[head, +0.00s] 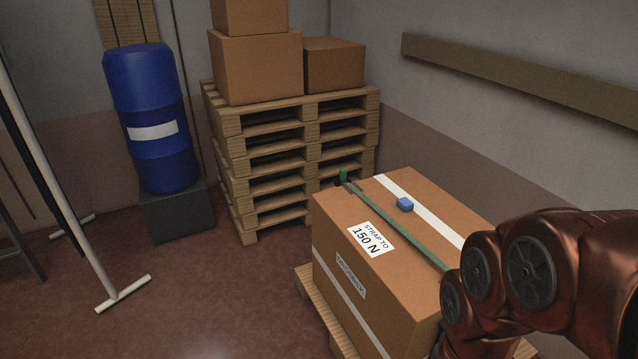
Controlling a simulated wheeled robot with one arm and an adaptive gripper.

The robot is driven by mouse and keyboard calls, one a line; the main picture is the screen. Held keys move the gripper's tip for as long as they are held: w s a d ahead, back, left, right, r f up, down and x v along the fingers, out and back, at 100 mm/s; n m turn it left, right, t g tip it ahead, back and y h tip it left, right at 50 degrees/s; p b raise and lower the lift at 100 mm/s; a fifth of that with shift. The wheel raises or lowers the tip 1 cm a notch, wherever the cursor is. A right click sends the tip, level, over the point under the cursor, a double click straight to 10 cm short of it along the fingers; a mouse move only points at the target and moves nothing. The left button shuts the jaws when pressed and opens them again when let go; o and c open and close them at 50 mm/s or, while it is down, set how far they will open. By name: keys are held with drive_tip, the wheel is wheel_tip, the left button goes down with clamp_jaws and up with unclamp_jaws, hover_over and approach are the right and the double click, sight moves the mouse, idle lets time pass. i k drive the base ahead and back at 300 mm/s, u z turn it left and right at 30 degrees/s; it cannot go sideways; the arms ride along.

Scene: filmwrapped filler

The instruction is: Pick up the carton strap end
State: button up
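A large brown carton (380,283) stands on a wooden pallet at the lower right, with a label reading "STRAP TO 150 N" on its top. A green strap (408,234) lies across the carton's top. Its far end (343,175) is a small green piece at the back left edge, beside a dark fitting. My copper-coloured arm reaches in from the right and covers the carton's near right part. My gripper is not visible.
A stack of pallets (260,190) bearing several cartons stands behind. A blue drum (155,130) stands on a dark block (178,212) at the left. A white-footed stand (122,293) is at the far left. The floor left of the carton is clear.

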sight(343, 173)
drive_tip(key=u, duration=0.3)
drive_tip(key=k, duration=0.4)
drive_tip(key=u, duration=0.7)
drive_tip(key=i, duration=1.55)
drive_tip(key=z, duration=0.35)
drive_tip(key=i, duration=1.6)
drive_tip(key=z, duration=0.35)
